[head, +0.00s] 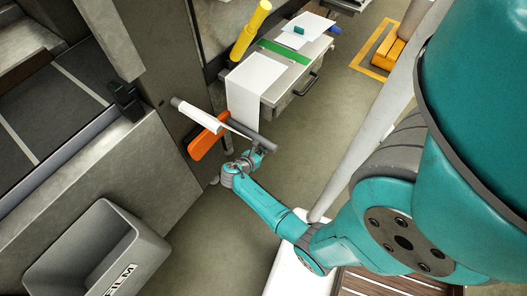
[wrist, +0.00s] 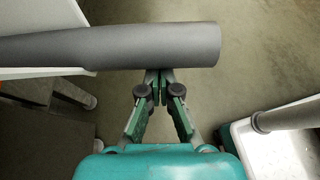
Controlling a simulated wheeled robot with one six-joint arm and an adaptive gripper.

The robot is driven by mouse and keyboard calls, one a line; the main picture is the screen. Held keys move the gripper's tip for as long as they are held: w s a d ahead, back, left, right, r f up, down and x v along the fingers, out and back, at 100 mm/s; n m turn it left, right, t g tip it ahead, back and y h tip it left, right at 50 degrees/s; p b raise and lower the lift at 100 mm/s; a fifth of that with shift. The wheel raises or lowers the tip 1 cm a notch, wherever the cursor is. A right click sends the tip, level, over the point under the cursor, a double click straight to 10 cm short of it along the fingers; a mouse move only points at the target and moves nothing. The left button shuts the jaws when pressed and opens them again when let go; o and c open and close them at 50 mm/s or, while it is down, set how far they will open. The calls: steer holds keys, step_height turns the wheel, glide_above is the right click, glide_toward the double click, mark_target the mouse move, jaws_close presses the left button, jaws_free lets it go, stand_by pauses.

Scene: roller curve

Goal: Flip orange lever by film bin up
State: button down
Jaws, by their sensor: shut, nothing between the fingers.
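The orange lever (head: 205,140) is in the head view, beside the dark upright panel, slanting from upper right to lower left. A white roll with a grey end (head: 196,115) partly crosses in front of it. The grey film bin (head: 70,250) stands at lower left, its label partly cut off. My gripper (head: 254,150) is right of the lever, by the dark grey bar (head: 253,136). In the wrist view, my gripper (wrist: 158,85) is shut and empty, with its tips at the lower edge of a grey cylinder (wrist: 150,46); contact is unclear.
A cabinet with a drawer handle (head: 308,84) stands behind, with white sheets and a green strip (head: 285,51) on top. A yellow cylinder (head: 250,32) is beside it. A grey ledge (head: 130,165) borders the bin. Open floor (head: 210,230) lies below my gripper.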

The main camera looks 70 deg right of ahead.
steer(key=a+r+g+h, duration=0.1)
steer(key=a+r+h, duration=0.2)
steer(key=r+h, duration=0.3)
steer(key=shift+w+r+g+h, duration=0.3)
steer(key=shift+w+r+h, duration=0.1)
steer(key=shift+r, duration=1.75)
steer(key=shift+w+r, duration=0.1)
steer(key=shift+r, duration=0.05)
